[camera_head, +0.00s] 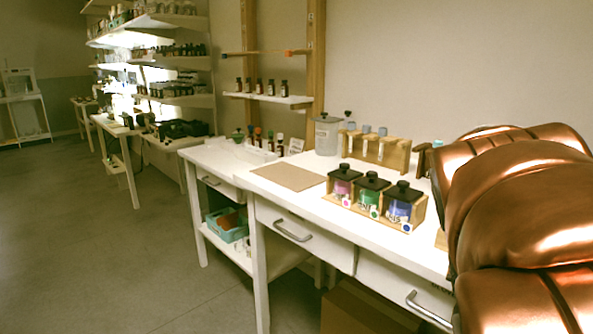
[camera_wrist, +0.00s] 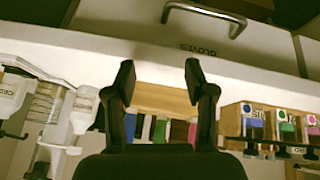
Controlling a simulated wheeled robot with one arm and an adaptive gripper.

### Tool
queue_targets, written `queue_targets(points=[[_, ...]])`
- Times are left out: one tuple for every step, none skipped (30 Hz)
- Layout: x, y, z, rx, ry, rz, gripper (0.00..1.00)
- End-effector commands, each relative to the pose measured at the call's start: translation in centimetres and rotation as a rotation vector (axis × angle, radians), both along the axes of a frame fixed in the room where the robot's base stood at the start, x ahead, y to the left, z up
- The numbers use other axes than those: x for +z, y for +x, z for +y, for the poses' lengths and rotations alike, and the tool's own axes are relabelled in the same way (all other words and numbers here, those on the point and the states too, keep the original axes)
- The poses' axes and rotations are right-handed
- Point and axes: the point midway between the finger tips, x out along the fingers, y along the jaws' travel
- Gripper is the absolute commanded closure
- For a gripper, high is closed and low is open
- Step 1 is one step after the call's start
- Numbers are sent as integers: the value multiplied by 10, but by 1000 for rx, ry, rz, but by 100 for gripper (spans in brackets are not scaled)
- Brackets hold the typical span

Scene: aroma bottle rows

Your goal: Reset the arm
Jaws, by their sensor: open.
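My gripper (camera_wrist: 158,82) shows in the wrist view with its two black fingers apart and nothing between them. Beyond the fingers are the white table edge and a drawer front (camera_wrist: 200,42) with a metal handle and the word GLOVES. In the head view a large copper-coloured part of my arm fills the right side, and the gripper itself is not visible there. The white table (camera_head: 225,157) carries three jars with black lids in a wooden holder: pink (camera_head: 342,186), green (camera_head: 371,192) and blue (camera_head: 403,205).
A brown mat (camera_head: 289,177) lies on the table left of the jars. A grey canister (camera_head: 327,135) and a wooden rack (camera_head: 376,150) stand behind. A wall shelf (camera_head: 268,97) holds several small dark bottles. The floor (camera_head: 90,240) at left is clear.

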Motion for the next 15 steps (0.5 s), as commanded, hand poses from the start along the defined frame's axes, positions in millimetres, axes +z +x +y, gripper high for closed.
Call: queue_targets(points=[[-26, -15, 8, 44, 48, 70, 46], [-41, -24, 13, 70, 74, 113, 46], [-60, -36, 20, 108, 108, 169, 46], [-73, -45, 26, 137, 131, 208, 46], [-86, -55, 32, 166, 155, 248, 46], [-100, -67, 40, 203, 182, 296, 46], [-109, -75, 45, 230, 201, 327, 46], [-117, -83, 51, 255, 219, 357, 46], [-128, -94, 57, 286, 239, 395, 46], [-134, -101, 61, 308, 254, 420, 46], [-140, -107, 66, 328, 267, 442, 46], [-147, -116, 71, 358, 283, 470, 46], [-152, -123, 75, 376, 295, 492, 46], [-157, -129, 78, 395, 305, 513, 46], [-163, -137, 83, 420, 319, 539, 46]])
